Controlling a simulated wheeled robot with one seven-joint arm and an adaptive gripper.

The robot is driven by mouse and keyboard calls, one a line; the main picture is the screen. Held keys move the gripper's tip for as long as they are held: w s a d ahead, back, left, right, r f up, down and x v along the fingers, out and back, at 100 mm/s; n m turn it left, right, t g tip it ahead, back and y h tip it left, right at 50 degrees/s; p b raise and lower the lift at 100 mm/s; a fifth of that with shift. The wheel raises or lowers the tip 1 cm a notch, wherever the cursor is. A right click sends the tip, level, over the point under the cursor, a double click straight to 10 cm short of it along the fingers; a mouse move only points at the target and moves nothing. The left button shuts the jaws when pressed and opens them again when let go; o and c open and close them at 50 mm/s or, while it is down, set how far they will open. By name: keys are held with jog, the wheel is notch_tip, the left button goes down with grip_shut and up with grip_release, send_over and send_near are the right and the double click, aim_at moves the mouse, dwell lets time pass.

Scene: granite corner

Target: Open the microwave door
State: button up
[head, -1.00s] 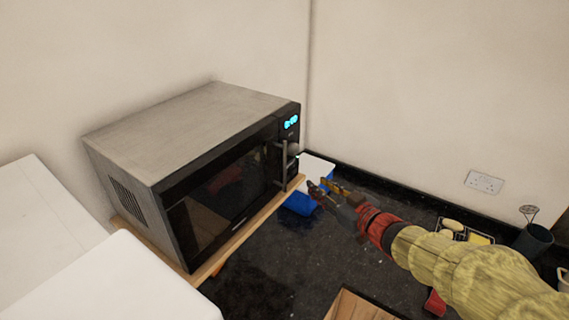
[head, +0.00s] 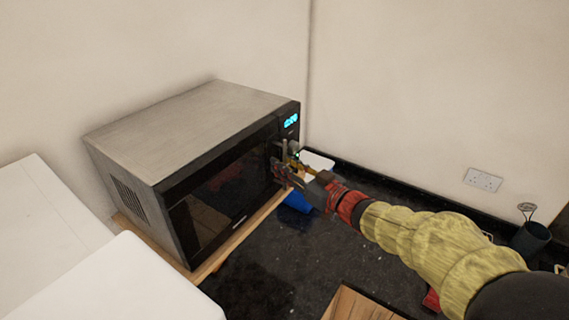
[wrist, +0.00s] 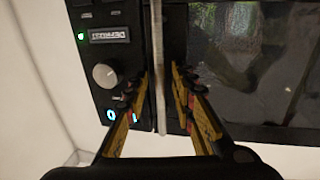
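The microwave (head: 190,130) stands on a wooden board, and its dark glass door (head: 225,185) is closed. Its vertical handle (wrist: 158,70) is near the right edge of the door; in the head view my gripper partly covers it. My gripper (head: 283,167) is at the handle. In the wrist view, my gripper (wrist: 155,85) has its two yellow-and-black fingers apart, one on each side of the handle bar. A gap shows between the bar and the right finger; the left finger is close to the bar. The control panel with a round knob (wrist: 104,75) is beside the handle.
A blue and white container (head: 298,201) stands just right of the microwave, below my gripper. A wooden box (head: 360,303) is at the front. A dark cup (head: 531,240) stands at the right. Walls close in behind; dark counter lies in front of the microwave.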

jog(key=shift+a, duration=0.1)
jog(key=shift+c, duration=1)
jog(key=c, duration=0.4)
grip_shut()
